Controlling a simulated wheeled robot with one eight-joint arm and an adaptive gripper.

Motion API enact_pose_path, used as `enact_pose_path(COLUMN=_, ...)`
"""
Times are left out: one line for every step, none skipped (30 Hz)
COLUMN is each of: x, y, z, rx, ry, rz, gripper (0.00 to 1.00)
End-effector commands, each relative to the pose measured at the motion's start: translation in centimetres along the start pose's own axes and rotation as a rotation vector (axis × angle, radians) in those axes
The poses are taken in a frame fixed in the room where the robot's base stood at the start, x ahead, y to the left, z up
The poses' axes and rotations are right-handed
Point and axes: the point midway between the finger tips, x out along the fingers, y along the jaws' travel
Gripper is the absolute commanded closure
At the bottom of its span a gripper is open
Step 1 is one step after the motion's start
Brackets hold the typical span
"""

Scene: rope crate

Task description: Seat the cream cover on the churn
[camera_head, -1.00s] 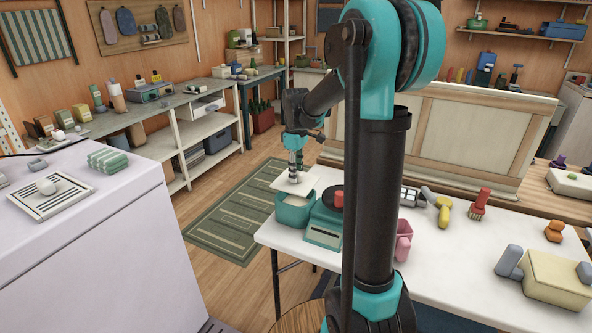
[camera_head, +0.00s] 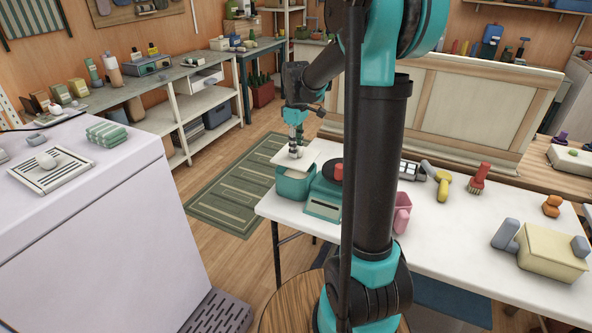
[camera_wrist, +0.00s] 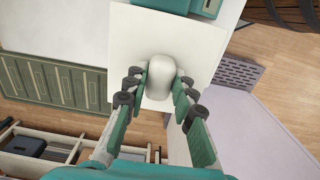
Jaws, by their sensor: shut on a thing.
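The cream cover (camera_head: 277,155) is a flat square plate with a pale rounded knob (camera_wrist: 159,76). My gripper (camera_head: 296,149) is shut on that knob, with one finger on each side of it in the wrist view (camera_wrist: 160,90). The teal open-topped container (camera_head: 292,187), which looks like the churn, stands at the table's left end. In the head view the cover is over the container's top, offset a little to the back left. I cannot tell whether they touch. In the wrist view the plate hides most of what lies below it.
A teal scale-like box (camera_head: 324,199) with a red knob stands close right of the container. Brushes, a pink cup (camera_head: 402,213) and a cream box (camera_head: 552,253) lie further right on the white table (camera_head: 455,225). A striped plate (camera_head: 50,170) lies on the cabinet at left.

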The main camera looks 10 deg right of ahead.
Motion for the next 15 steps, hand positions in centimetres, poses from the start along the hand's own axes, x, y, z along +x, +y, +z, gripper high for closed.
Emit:
enact_pose_path(x=0.2, y=0.0, z=0.0, rx=0.000, ry=0.000, rz=0.000, gripper=1.00)
enact_pose_path(x=0.3, y=0.0, z=0.0, rx=0.000, ry=0.000, rz=0.000, gripper=1.00)
enact_pose_path(x=0.5, y=0.0, z=0.0, rx=0.000, ry=0.000, rz=0.000, gripper=1.00)
enact_pose_path(x=0.6, y=0.0, z=0.0, rx=0.000, ry=0.000, rz=0.000, gripper=1.00)
enact_pose_path(x=0.7, y=0.0, z=0.0, rx=0.000, ry=0.000, rz=0.000, gripper=1.00)
enact_pose_path(x=0.8, y=0.0, z=0.0, rx=0.000, ry=0.000, rz=0.000, gripper=1.00)
enact_pose_path(x=0.9, y=0.0, z=0.0, rx=0.000, ry=0.000, rz=0.000, gripper=1.00)
enact_pose_path(x=1.0, y=0.0, z=0.0, rx=0.000, ry=0.000, rz=0.000, gripper=1.00)
enact_pose_path(x=1.2, y=0.0, z=0.0, rx=0.000, ry=0.000, rz=0.000, gripper=1.00)
enact_pose_path(x=1.3, y=0.0, z=0.0, rx=0.000, ry=0.000, rz=0.000, gripper=1.00)
enact_pose_path(x=1.4, y=0.0, z=0.0, rx=0.000, ry=0.000, rz=0.000, gripper=1.00)
enact_pose_path(x=1.6, y=0.0, z=0.0, rx=0.000, ry=0.000, rz=0.000, gripper=1.00)
enact_pose_path(x=1.7, y=0.0, z=0.0, rx=0.000, ry=0.000, rz=0.000, gripper=1.00)
enact_pose_path(x=1.8, y=0.0, z=0.0, rx=0.000, ry=0.000, rz=0.000, gripper=1.00)
enact_pose_path(x=1.9, y=0.0, z=0.0, rx=0.000, ry=0.000, rz=0.000, gripper=1.00)
